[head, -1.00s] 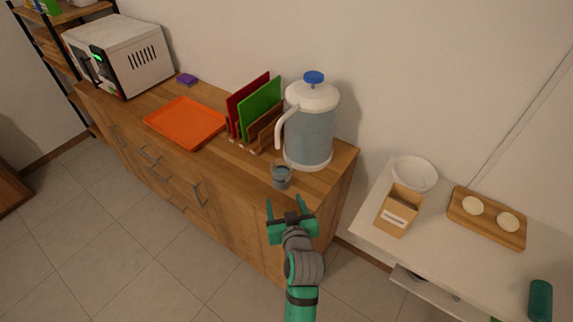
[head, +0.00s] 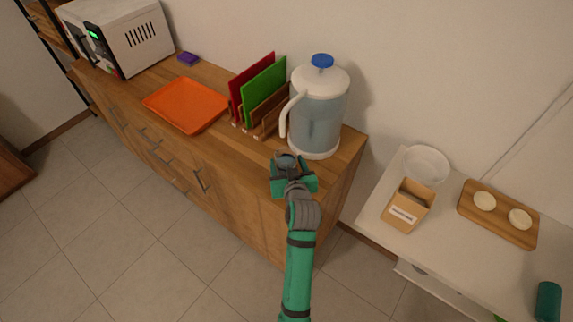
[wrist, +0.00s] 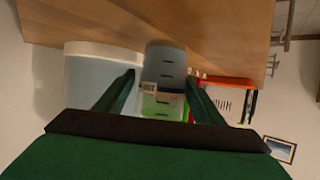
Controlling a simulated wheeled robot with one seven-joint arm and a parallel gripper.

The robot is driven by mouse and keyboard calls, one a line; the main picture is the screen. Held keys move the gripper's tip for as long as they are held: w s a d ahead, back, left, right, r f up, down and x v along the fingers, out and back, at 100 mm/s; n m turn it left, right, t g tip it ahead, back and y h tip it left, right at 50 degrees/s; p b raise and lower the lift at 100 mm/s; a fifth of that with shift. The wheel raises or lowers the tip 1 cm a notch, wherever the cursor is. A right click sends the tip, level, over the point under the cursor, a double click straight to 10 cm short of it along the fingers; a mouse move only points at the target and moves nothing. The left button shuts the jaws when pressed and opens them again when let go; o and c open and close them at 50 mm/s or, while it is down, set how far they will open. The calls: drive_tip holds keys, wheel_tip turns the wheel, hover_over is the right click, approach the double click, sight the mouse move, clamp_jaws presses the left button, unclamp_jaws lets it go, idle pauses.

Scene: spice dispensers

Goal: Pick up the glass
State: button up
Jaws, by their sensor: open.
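The glass (head: 286,159) is a small clear tumbler on the wooden sideboard top, close to the front edge and in front of the big pitcher. My gripper (head: 290,168) is open at the glass, and its green body hides the lower part of it. In the wrist view, which looks upside down, the glass (wrist: 165,60) shows between the two green fingers of my gripper (wrist: 160,84). One finger is on each side of it. I cannot tell whether either finger touches it.
The large pitcher (head: 318,110) with a blue knob stands just behind the glass. Coloured boards (head: 264,85) in a rack and an orange tray (head: 187,105) are to the left. A white table with a small box (head: 407,206) is at the right.

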sight(284, 158)
drive_tip(key=shift+x, duration=2.2)
drive_tip(key=shift+a+r, duration=0.15)
drive_tip(key=shift+a, duration=0.05)
drive_tip(key=c, duration=1)
drive_tip(key=shift+c, duration=1)
drive_tip(key=shift+r, duration=0.15)
